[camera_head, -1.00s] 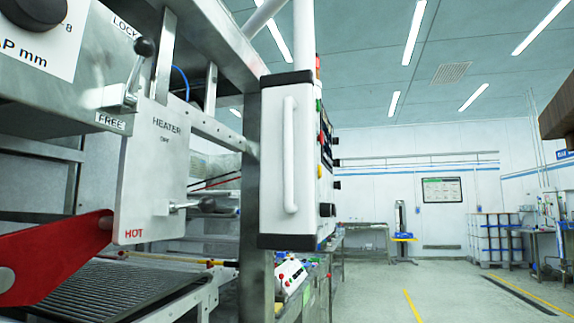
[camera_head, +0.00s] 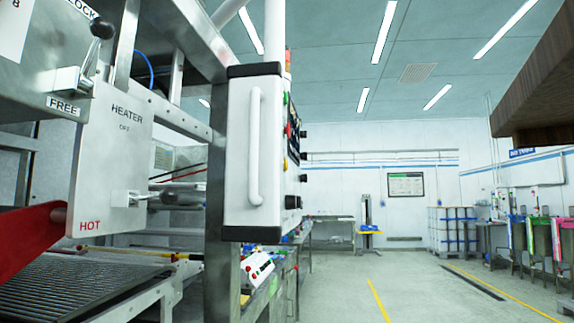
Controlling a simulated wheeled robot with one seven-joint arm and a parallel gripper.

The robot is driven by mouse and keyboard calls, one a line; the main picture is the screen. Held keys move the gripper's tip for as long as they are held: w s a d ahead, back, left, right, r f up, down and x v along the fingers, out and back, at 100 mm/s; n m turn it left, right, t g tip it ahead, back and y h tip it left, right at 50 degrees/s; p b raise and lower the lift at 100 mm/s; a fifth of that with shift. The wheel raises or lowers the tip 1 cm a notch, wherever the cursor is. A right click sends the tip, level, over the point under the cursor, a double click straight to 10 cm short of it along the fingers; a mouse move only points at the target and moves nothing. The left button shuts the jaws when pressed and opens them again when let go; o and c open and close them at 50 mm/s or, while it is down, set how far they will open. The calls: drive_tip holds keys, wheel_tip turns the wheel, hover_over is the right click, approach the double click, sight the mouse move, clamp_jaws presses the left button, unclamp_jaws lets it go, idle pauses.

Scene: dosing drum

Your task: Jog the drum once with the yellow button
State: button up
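The white control box (camera_head: 253,150) with black end caps hangs on the metal frame left of centre. I see it almost edge-on, so its button face (camera_head: 292,145) is a narrow strip on its right side. A green spot, a red spot and a small yellow spot (camera_head: 285,165) show there. I cannot tell for sure whether the yellow spot is the yellow button. No drum can be made out with certainty. My gripper is not in view.
The machine's steel frame (camera_head: 216,180), heater plate (camera_head: 110,165), red arm (camera_head: 28,238) and conveyor (camera_head: 70,285) fill the left. A brown wooden slab (camera_head: 535,85) juts in at upper right. Open floor (camera_head: 420,290) with yellow lines lies right of the box.

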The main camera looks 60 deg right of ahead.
clamp_jaws()
idle(0.5)
idle(1.4)
